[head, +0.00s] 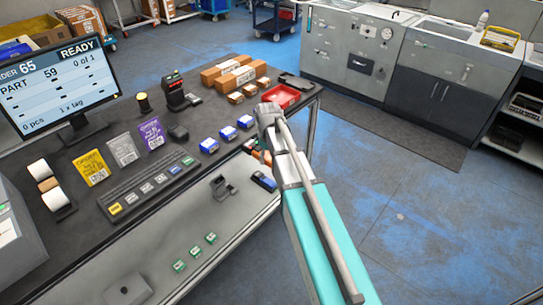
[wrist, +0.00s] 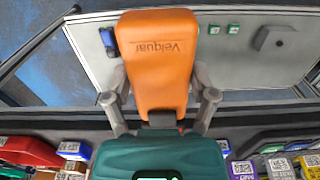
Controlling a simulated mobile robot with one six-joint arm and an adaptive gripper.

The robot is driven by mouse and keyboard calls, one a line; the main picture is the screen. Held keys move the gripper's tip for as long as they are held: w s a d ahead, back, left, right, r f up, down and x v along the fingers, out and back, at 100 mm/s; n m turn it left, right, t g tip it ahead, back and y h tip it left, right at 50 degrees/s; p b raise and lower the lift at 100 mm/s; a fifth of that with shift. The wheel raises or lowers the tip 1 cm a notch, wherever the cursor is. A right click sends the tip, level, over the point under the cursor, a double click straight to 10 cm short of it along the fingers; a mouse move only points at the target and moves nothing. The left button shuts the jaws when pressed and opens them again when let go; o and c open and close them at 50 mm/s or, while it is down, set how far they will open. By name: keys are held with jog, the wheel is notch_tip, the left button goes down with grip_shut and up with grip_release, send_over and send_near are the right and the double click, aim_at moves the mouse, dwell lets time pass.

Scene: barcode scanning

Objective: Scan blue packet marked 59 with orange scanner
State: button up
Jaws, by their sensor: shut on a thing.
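My gripper (wrist: 162,98) is shut on the orange scanner (wrist: 160,60), with one finger on each side of its orange body, marked "Velquar". A teal part with a lit green display shows at the lower edge of the wrist view. In the head view my arm reaches over the table's right edge and the scanner is mostly hidden. Blue packets with white labels lie in a row on the dark table: a left one (head: 209,146), a middle one (head: 228,133) and a right one (head: 245,121). Their numbers are too small to read.
The monitor (head: 58,80) reads READY, PART 59, 0 of 1. A red tray (head: 281,95) and brown boxes (head: 234,74) stand behind the packets. Yellow (head: 91,167), grey and purple packets lie left, near a keypad strip (head: 145,187). Floor to the right is clear.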

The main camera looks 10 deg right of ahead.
aim_at(268, 156)
jog(key=shift+r, duration=0.1)
notch_tip(268, 156, up, 12)
jog(key=p, duration=1.2)
jog(key=shift+s, duration=0.1)
